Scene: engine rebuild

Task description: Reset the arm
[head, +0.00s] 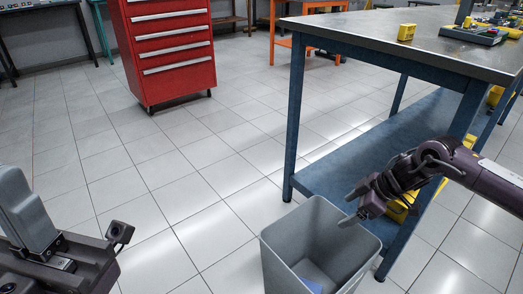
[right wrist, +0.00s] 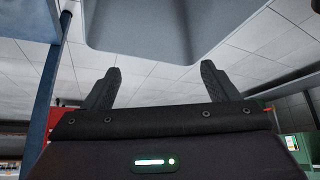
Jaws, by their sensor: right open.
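My right gripper (head: 350,207) is open and empty. It hangs over the right rear part of a grey open bin (head: 272,272) on the floor, near its upper rim. In the right wrist view my right gripper (right wrist: 160,70) shows two dark fingers spread apart with nothing between them. The pale grey wall of the bin (right wrist: 140,28) fills the top of that view, beyond the fingertips. A small blue item (head: 313,285) lies in the bin, partly cut off by the frame's bottom edge.
A workbench (head: 385,36) with blue legs and a low blue shelf (head: 350,165) stands right behind the bin. A yellow item (head: 406,32) and a tray of parts (head: 473,35) lie on it. A red drawer cabinet (head: 165,45) stands back left. The tiled floor between is clear.

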